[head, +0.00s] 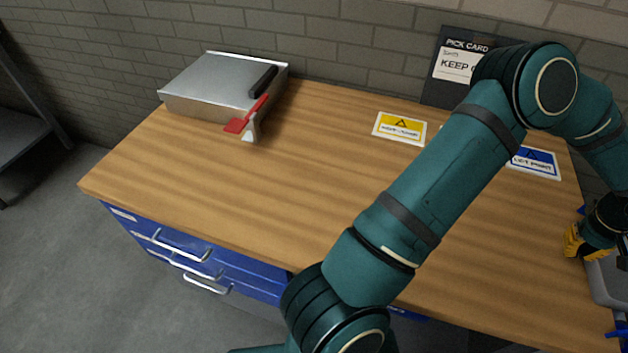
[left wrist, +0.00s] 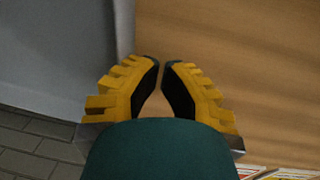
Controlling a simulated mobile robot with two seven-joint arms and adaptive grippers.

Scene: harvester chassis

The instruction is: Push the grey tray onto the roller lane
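A grey object, likely the grey tray (head: 602,283), shows at the right edge of the head view, cut off by the frame. My left gripper (head: 577,243), with yellow fingers, is just beyond its left corner. In the left wrist view the left gripper's fingertips (left wrist: 161,64) are nearly together, with nothing between them. A large grey surface (left wrist: 60,45) lies left of the fingers there, probably the same tray; whether they touch it I cannot tell. The roller lane cannot be made out. My right gripper is not in view.
The wooden workbench (head: 200,190) has a metal box (head: 215,80) with a black handle and red lever (head: 245,120) at back left. A yellow card (head: 399,127) and a blue card (head: 537,161) lie near the brick wall. Small blue parts (head: 617,335) show at lower right. The bench's left-middle is clear.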

